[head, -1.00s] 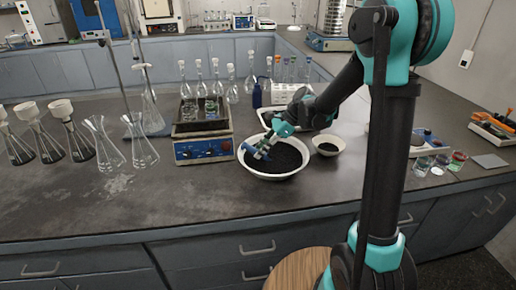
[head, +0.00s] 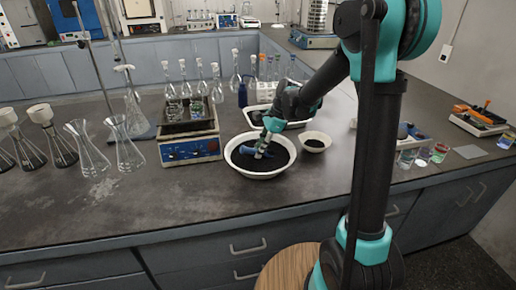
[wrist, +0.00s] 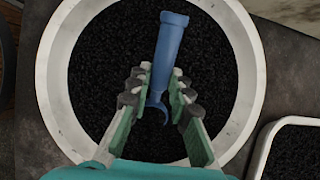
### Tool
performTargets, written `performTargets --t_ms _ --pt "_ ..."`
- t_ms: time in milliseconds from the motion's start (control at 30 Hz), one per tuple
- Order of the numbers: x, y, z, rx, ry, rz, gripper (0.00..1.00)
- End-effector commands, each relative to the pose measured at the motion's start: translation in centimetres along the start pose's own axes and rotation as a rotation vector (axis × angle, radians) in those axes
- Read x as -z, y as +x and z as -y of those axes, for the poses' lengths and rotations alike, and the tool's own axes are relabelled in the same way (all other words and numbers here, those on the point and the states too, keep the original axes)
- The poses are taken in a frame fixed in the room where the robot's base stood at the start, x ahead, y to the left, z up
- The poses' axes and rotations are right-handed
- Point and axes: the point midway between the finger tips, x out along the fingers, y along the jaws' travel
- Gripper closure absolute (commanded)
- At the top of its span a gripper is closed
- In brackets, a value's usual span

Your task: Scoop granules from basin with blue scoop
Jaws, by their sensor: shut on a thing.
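The white basin (head: 262,176) stands on the dark bench and holds black granules (head: 280,155). The basin's round rim (wrist: 52,95) also fills much of the wrist view. My gripper (head: 265,149) reaches down over the basin from the upper right. In the wrist view, my gripper (wrist: 158,88) is shut on the blue scoop (wrist: 171,45), with a finger on each side. One end of the scoop extends past the fingertips over the granules; a curved end shows between the fingers. In the head view the scoop (head: 245,151) is small, and whether it carries granules cannot be told.
A small bowl (head: 316,148) with dark granules stands right of the basin. A white tray (head: 249,120) lies behind it. A blue-fronted hotplate (head: 190,150) with glassware is close on the left. Flasks (head: 125,150) stand farther left. Bare bench lies in front.

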Motion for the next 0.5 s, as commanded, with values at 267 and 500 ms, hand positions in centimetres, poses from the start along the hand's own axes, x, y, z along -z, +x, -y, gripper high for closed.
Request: performTargets --t_ms 267,500 --pt "-0.7 -0.6 0.0 0.001 0.002 -0.121 1.0" --pt "-1.5 -1.2 0.1 0.001 0.003 -0.047 1.0"
